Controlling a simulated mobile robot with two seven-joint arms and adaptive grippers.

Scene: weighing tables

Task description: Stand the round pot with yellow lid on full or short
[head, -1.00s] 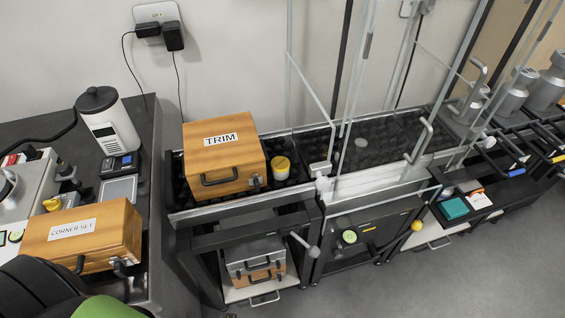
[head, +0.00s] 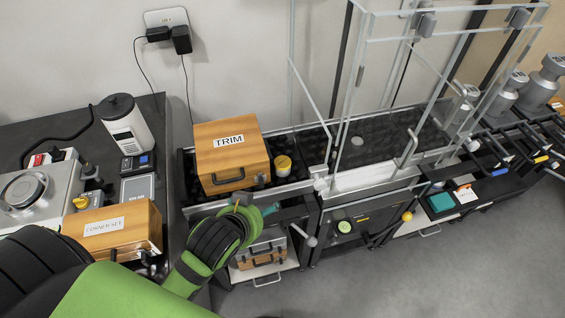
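The round pot with yellow lid (head: 282,165) stands upright on the dark roller bed, just right of the wooden TRIM box (head: 232,158). My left arm comes in from the lower left, and its end, my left gripper (head: 262,207), is in front of and below the TRIM box, apart from the pot. Its fingers are too small and turned away to tell whether they are open. My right gripper is not in view. I cannot make out any place labelled full or short.
A wooden CORNER SET box (head: 112,228) sits on the left bench beside a white canister (head: 122,125). A clear-panelled frame (head: 372,110) stands over the bed to the right. Grey floor is free at the lower right.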

